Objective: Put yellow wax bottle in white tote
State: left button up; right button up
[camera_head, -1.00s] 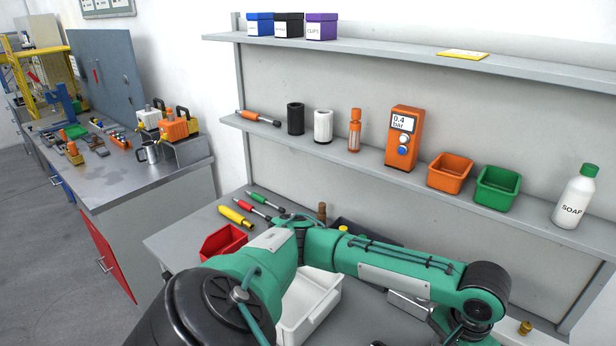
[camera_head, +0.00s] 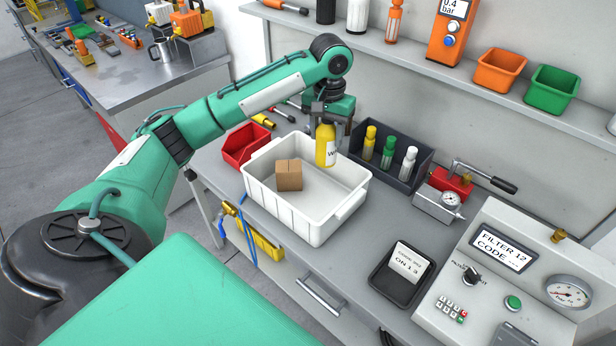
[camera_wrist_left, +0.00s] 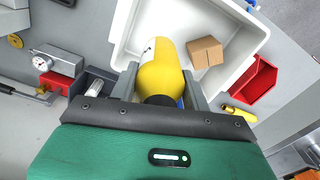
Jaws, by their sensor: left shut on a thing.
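The yellow wax bottle (camera_head: 326,146) is upright in my left gripper (camera_head: 325,120), with part of its dark label lettering visible. My left gripper is shut on its upper part. The bottle appears over the back right part of the white tote (camera_head: 307,229); I cannot tell how high its base is above the floor of the tote. In the left wrist view the bottle (camera_wrist_left: 160,72) is between the two fingers and overlaps the tote (camera_wrist_left: 127,22). A brown cardboard box (camera_head: 289,175) sits inside the tote. My right gripper is not in view.
A dark rack (camera_head: 424,152) with yellow, green and white bottles stands right of the tote. A red bin (camera_head: 240,150) is at its left. A black tray (camera_head: 381,283) with a card and a test panel (camera_head: 470,300) lie to the right. A shelf runs behind.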

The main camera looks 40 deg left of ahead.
aim_at(326, 156)
pick_arm(q)
jog(key=shift+f+p, duration=1.85)
jog(key=shift+f, duration=7.8)
jog(key=o, duration=1.2)
jog(key=shift+f, duration=0.1)
notch_tip(326, 156, up, 12)
jog(key=shift+r+b, duration=0.15)
jog(key=shift+b, duration=1)
